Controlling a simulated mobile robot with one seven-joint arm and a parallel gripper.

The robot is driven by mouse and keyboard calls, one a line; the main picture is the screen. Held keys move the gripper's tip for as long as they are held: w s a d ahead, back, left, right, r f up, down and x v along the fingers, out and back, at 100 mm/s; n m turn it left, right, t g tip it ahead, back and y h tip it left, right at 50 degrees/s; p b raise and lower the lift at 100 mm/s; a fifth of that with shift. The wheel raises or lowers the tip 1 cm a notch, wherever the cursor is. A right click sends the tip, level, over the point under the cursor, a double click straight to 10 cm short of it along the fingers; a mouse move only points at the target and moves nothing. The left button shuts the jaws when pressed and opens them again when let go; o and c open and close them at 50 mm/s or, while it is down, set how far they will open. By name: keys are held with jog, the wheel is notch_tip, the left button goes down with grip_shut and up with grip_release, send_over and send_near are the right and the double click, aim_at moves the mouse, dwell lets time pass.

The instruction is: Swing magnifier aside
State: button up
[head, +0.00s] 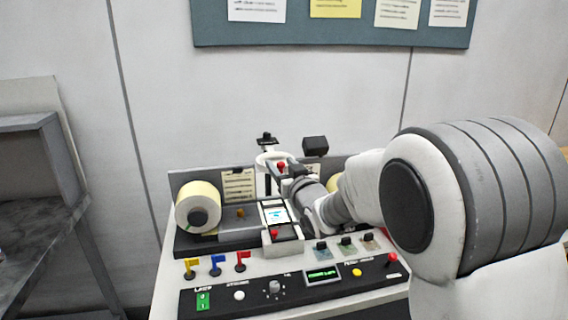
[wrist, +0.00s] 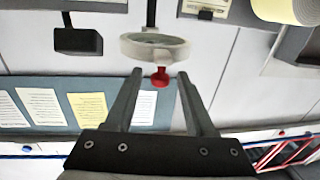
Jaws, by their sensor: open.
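The magnifier is a white ring with a lens (wrist: 153,47), on a dark post above the label machine. In the head view its white ring (head: 264,158) shows at the back, partly hidden by my arm. A red knob (wrist: 160,77) sticks out from the ring, and it also shows in the head view (head: 281,166). My gripper (wrist: 160,73) is open, with one finger on each side of the red knob in the wrist view. I cannot tell whether either finger touches it. In the head view my gripper (head: 287,173) is at the magnifier, mostly hidden by my wrist.
The rewinder's panel (head: 255,300) carries buttons, a knob and a small green display (head: 322,274). A label roll (head: 198,207) sits at left. A black box (head: 315,145) stands beside the magnifier. A grey bench (head: 35,235) is far left.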

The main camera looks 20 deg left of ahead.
jog(key=shift+w+a, duration=0.3)
grip_shut()
dwell(1.4)
